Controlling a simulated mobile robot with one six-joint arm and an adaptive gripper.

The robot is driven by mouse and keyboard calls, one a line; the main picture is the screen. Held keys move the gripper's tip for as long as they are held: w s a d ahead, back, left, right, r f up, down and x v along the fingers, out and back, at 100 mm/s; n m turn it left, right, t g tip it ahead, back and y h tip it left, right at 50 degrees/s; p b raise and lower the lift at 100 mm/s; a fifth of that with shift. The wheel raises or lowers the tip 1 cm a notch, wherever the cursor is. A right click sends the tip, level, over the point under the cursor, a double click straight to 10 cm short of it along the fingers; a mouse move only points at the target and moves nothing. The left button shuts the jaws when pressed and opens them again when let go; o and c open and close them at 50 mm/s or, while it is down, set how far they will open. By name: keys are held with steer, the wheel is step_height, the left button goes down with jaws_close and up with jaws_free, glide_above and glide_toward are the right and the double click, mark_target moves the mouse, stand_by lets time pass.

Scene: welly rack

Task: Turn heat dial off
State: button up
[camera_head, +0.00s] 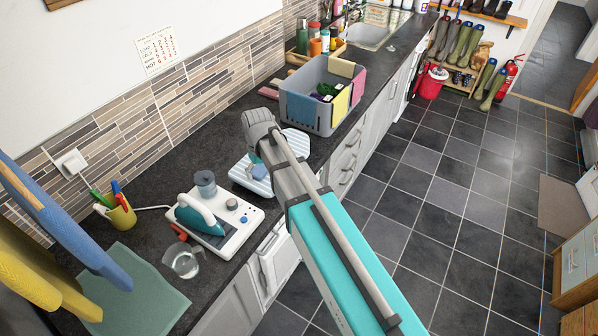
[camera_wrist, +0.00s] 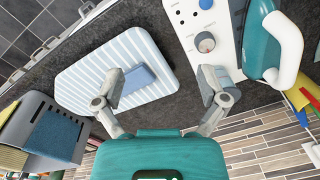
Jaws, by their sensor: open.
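The ironing station's white base (camera_head: 236,232) sits on the dark worktop with a teal iron (camera_head: 200,216) resting on it. Its grey round dial (camera_wrist: 205,42) faces up in the wrist view; its exact setting is too small to read. A blue knob (camera_wrist: 206,4) is beside the dial. My gripper (camera_wrist: 163,75) is open and empty, its fingers spread above the worktop. One finger overlaps the striped board and the other overlaps the base's edge near the dial. Neither is seen touching the dial. In the head view my arm hides most of the gripper.
A striped board (camera_wrist: 85,80) with a blue block (camera_wrist: 138,76) lies beside the base. A grey bin (camera_head: 300,105) stands beyond it. A glass jug (camera_head: 184,262) and a yellow pen cup (camera_head: 121,214) stand nearer. The tiled wall (camera_head: 130,118) borders the worktop.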

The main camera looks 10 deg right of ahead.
steer(key=s+d+r+m+p, duration=0.2)
steer(key=s+d, duration=0.2)
steer(key=d, duration=0.7)
steer(key=shift+s+r+m, duration=0.3)
steer(key=shift+s, duration=0.05)
steer(key=shift+d+f, duration=0.1)
steer(key=s+d+f+m+b, duration=0.1)
steer(key=s+d+f+b, duration=0.2)
steer(key=f+b, duration=0.3)
steer(key=s+d+f+m+b, duration=0.1)
steer(key=s+d+f+b, duration=0.3)
steer(key=d+f+b, duration=0.2)
steer(key=shift+d+f+m+h+b, duration=0.3)
steer(key=shift+f+b, duration=0.3)
steer(key=shift+f, duration=0.15)
